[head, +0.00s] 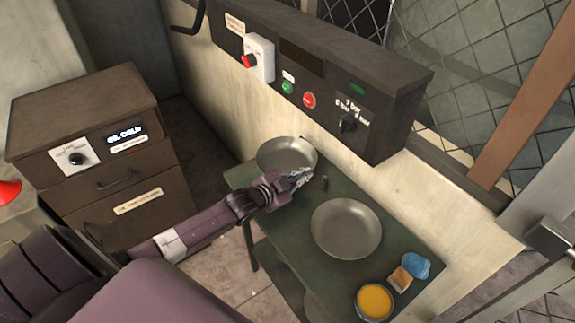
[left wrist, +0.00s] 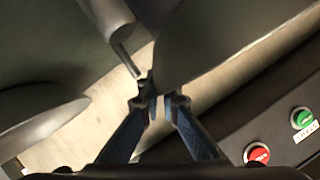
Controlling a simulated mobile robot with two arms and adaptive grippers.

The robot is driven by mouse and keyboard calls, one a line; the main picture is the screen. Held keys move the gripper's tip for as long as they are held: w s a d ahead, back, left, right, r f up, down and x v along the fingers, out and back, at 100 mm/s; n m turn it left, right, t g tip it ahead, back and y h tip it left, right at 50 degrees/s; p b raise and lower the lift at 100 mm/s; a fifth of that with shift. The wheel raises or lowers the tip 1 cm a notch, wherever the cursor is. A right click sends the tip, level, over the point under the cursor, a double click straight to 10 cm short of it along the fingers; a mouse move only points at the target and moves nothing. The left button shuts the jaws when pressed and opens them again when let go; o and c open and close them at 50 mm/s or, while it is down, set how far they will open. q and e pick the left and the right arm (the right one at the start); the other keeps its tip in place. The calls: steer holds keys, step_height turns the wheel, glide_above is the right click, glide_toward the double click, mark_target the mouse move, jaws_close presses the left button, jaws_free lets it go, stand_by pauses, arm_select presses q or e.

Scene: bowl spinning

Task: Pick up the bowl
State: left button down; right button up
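Two grey metal bowls show in the head view: a far-left bowl (head: 285,152) by the wall and a nearer right bowl (head: 346,229) on the green table (head: 395,255). My left gripper (head: 302,178) is at the near right rim of the far-left bowl. In the left wrist view, my left gripper (left wrist: 163,98) has its fingers close together on the edge of this bowl (left wrist: 225,40), which fills the upper right. The other bowl (left wrist: 35,115) shows at the left, apart from the fingers. My right gripper is not in view.
A small dark cylinder (head: 322,182) stands between the bowls. A yellow-filled bowl (head: 374,302), a blue item (head: 416,265) and an orange-and-white item (head: 400,279) lie at the table's near right. A control panel (head: 310,75) overhangs behind. A brown cabinet (head: 95,150) stands left.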

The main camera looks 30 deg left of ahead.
arm_select(q)
step_height(320, 180, up, 10)
steer(key=b, duration=0.1)
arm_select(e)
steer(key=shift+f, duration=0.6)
